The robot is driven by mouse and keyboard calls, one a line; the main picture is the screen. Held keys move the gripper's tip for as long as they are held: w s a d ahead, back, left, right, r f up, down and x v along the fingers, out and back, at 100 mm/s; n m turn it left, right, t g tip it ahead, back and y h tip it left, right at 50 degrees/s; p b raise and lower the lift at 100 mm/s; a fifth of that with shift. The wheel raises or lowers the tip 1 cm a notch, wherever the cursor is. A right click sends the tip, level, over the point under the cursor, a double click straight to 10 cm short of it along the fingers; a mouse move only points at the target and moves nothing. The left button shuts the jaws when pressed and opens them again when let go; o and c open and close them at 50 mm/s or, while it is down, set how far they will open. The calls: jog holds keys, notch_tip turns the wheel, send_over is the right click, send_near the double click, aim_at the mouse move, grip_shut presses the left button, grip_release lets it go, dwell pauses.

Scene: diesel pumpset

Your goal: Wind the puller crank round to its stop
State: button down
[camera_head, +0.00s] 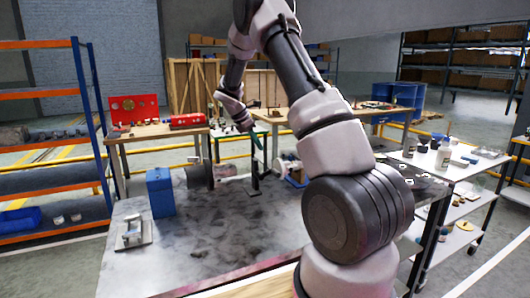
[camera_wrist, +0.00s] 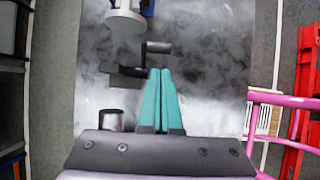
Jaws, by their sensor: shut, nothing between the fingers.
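My gripper (camera_head: 258,143) is above the far part of the grey metal-topped table, with its teal fingers pointing down. In the wrist view the two teal fingers (camera_wrist: 162,74) lie together, with nothing seen between them. A dark upright piece on a flat foot (camera_head: 254,188) stands on the table just below the fingertips in the head view. In the wrist view dark bar-like pieces (camera_wrist: 125,76) lie beside and beyond the fingertips, close to them. I cannot tell which of these is the puller crank, or whether the fingers touch it.
A blue box (camera_head: 160,192) and a dark cylinder (camera_head: 199,177) stand left of the gripper. A pale round part (camera_head: 286,166) is to its right. A small metal fixture (camera_head: 133,232) sits at the table's left edge. The table's middle front is mostly clear.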

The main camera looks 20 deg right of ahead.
aim_at(275, 171)
jog(key=x, duration=1.2)
jog(key=shift+f, duration=0.1)
jog(key=shift+d, duration=0.1)
